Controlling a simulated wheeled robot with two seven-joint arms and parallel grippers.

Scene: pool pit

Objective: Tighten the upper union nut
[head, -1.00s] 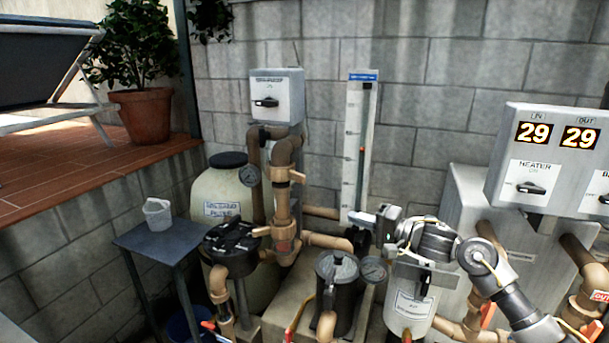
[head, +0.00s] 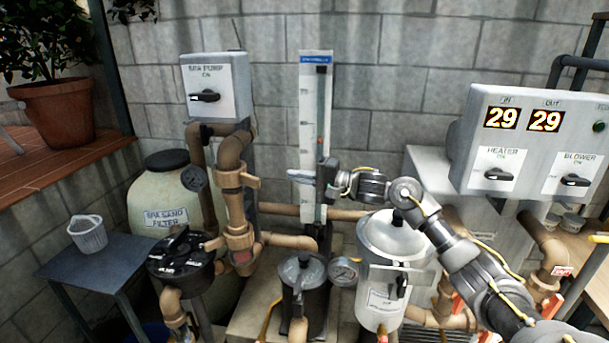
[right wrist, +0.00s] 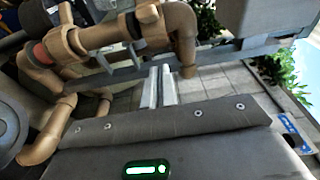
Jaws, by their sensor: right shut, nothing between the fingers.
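A brown vertical pipe below the spa pump box carries two thick collars in the head view. The upper union nut (head: 229,178) appears to be the upper collar, with a lug sticking out to the right. The lower collar (head: 240,238) sits above a reddish band. My right gripper (head: 303,176) is shut and empty, to the right of the upper nut and apart from it, in front of the tall gauge board. In the right wrist view its pale fingers (right wrist: 159,88) lie together beside the brown pipe (right wrist: 110,32). My left gripper is not in view.
The spa pump box (head: 215,86) is above the pipe. A black multiport valve (head: 182,255) and the sand filter (head: 165,195) stand left. A dark pump pot (head: 303,285) and a white canister (head: 395,245) stand below my right arm. A basket (head: 88,234) is on a side table.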

